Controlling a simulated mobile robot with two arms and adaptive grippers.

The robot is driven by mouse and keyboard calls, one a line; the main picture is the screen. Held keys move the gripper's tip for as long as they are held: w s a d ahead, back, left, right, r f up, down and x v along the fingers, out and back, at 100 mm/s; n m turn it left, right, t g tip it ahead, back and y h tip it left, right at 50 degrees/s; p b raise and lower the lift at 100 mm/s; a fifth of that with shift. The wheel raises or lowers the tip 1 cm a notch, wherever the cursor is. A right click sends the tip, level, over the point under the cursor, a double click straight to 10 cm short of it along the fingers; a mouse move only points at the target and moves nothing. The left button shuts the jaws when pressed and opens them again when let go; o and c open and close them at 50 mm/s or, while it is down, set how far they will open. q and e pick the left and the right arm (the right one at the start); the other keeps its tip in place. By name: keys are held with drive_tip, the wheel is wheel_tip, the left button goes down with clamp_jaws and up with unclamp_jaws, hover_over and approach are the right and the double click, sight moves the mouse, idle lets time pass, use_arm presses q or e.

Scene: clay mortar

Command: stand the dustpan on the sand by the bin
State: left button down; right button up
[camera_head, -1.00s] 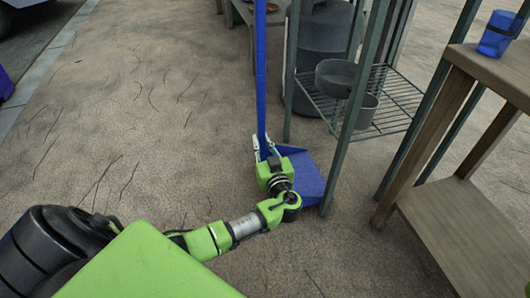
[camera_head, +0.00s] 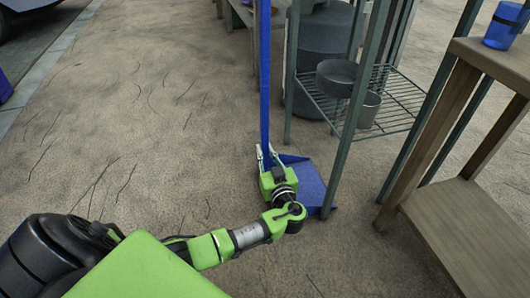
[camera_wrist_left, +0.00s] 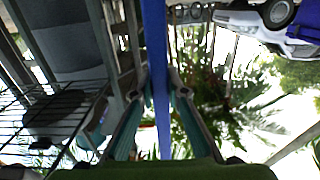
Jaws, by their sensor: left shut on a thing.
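The blue dustpan (camera_head: 307,188) has a wide pan and a long upright handle (camera_head: 265,80). My left gripper (camera_head: 267,157) is shut on the handle just above the pan. In the left wrist view, the handle (camera_wrist_left: 156,60) runs between the two fingers of the left gripper (camera_wrist_left: 160,88). The pan is low over the sand (camera_head: 150,150), beside a shelf leg; I cannot tell if it touches the ground. My gripper hides part of the pan. A large dark grey round container (camera_head: 316,62), perhaps the bin, stands behind the shelf. My right gripper is not in view.
A green metal rack (camera_head: 345,130) stands right of the handle, with grey pots (camera_head: 338,78) on its wire shelf. A wooden shelf unit (camera_head: 455,215) with a blue cup (camera_head: 505,25) is at the right. The sand to the left is open.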

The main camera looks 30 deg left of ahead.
use_arm(q)
drive_tip(key=c, duration=2)
unclamp_jaws()
